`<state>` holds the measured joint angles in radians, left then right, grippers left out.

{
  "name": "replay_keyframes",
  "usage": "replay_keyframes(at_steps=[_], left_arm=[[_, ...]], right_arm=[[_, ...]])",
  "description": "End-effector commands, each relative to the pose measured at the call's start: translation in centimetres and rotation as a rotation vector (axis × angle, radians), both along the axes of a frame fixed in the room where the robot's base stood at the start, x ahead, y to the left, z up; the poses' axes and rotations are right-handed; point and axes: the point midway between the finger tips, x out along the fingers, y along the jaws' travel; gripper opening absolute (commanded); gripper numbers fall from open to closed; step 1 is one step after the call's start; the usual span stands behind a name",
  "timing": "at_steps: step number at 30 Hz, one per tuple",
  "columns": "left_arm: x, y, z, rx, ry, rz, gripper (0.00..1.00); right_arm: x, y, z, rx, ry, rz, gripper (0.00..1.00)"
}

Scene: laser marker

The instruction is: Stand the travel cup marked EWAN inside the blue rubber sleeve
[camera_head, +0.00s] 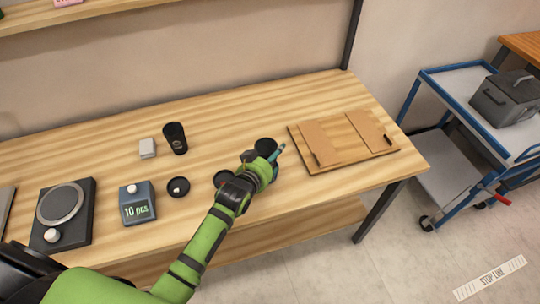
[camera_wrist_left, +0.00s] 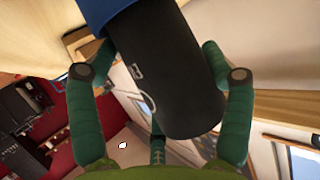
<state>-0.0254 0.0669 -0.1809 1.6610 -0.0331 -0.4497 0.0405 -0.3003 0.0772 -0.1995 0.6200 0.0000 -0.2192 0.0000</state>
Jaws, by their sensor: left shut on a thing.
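My left gripper (camera_head: 270,160) is at the front right part of the wooden table, with its arm coming in from the left. In the left wrist view its green fingers (camera_wrist_left: 160,80) are shut on a dark travel cup (camera_wrist_left: 165,90). A pale mark shows on the cup's side, but I cannot read a name. A blue thing (camera_wrist_left: 105,12), probably the rubber sleeve, is at the cup's end at the top of that view. I cannot tell how far the cup is inside it. The cup's dark top (camera_head: 265,146) shows beside the gripper in the head view. Another dark cup (camera_head: 175,138) stands further left.
Two dark round things, one at left (camera_head: 178,187) and one beside the wrist (camera_head: 222,178), lie near a counter reading "10 pcs" (camera_head: 137,203). A blue cart (camera_head: 470,90) stands at right.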

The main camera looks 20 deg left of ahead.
Motion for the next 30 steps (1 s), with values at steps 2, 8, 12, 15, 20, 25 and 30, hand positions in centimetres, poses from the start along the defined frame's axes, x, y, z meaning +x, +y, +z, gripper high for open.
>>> replay_keyframes(at_steps=[2, 8, 12, 15, 20, 25, 30], left_arm=[[-0.10, 0.02, -0.24, 0.002, 0.006, 0.000, 0.67], [-0.11, 0.03, -0.30, 0.002, 0.007, 0.000, 1.00], [-0.13, 0.04, -0.35, 0.002, 0.008, 0.000, 1.00], [-0.13, 0.05, -0.35, 0.002, 0.008, 0.000, 1.00], [-0.17, 0.08, -0.42, 0.003, 0.010, 0.001, 1.00], [-0.13, 0.07, -0.34, 0.003, 0.008, 0.001, 1.00], [-0.10, 0.06, 0.24, 0.002, 0.006, 0.001, 1.00]], right_arm=[[0.03, -0.19, -0.03, -0.002, 0.000, 0.002, 0.40], [0.05, -0.29, -0.05, -0.003, -0.001, 0.003, 0.40], [0.05, -0.28, -0.05, -0.003, -0.001, 0.003, 0.40], [0.05, -0.28, -0.05, -0.003, 0.000, 0.003, 0.40], [0.05, -0.27, -0.05, -0.003, 0.000, 0.003, 0.40], [0.05, -0.27, -0.05, -0.003, 0.000, 0.003, 0.40], [0.05, -0.26, 0.49, -0.003, 0.000, 0.003, 0.40]])
